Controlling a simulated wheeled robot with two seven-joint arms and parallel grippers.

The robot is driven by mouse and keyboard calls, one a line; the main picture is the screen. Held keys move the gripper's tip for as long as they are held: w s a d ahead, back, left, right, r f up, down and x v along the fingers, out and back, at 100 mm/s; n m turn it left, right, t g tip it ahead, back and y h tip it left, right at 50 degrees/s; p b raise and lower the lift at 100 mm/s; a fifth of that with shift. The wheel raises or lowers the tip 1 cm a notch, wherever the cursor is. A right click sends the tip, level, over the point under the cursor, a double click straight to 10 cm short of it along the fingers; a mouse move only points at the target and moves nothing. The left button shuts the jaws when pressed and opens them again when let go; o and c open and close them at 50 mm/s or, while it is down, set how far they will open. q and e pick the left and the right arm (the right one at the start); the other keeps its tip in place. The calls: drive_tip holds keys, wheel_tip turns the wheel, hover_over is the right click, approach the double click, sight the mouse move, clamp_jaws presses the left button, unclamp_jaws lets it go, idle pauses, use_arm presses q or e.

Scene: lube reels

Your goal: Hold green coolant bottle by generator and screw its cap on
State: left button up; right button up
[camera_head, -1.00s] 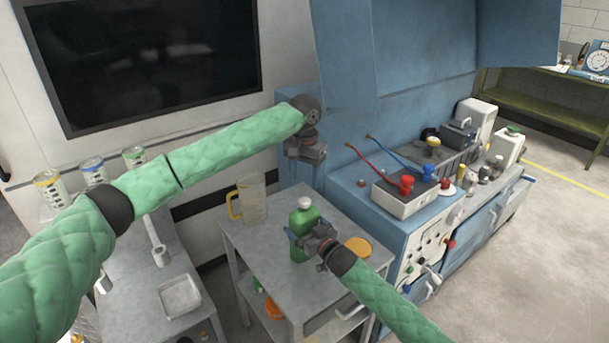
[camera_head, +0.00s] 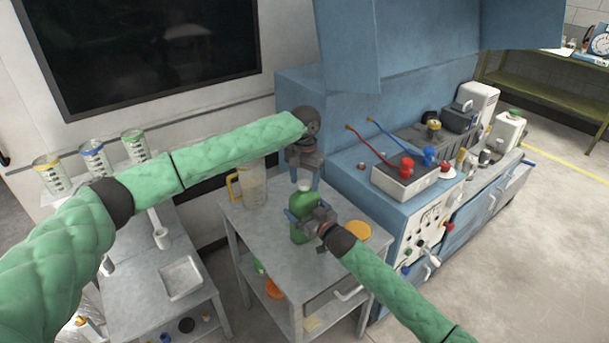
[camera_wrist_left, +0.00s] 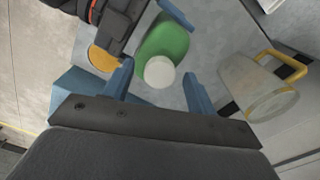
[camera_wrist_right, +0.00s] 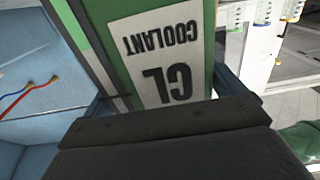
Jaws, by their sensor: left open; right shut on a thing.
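The green coolant bottle (camera_head: 301,228) stands upright on a small grey metal table (camera_head: 265,232). Its white cap (camera_wrist_left: 159,72) sits at the bottle's top; whether it is seated cannot be told. My right gripper (camera_head: 316,224) is shut on the bottle's body from the front right; the right wrist view shows the bottle's COOLANT label (camera_wrist_right: 168,60) close up. My left gripper (camera_head: 305,180) points down over the cap, open. In the left wrist view the cap shows between its two blue fingers, apart from both.
A clear jug with a yellow handle (camera_head: 252,187) stands left of the bottle, close to the left gripper. A yellow-orange round lid (camera_head: 357,231) lies to the right. The blue generator bench (camera_head: 400,205) stands close on the right.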

use_arm(q)
drive_tip(key=c, duration=1.1)
drive_tip(key=o, duration=1.2)
drive_tip(key=shift+r, duration=0.1)
wheel_tip(320, 180, up, 12)
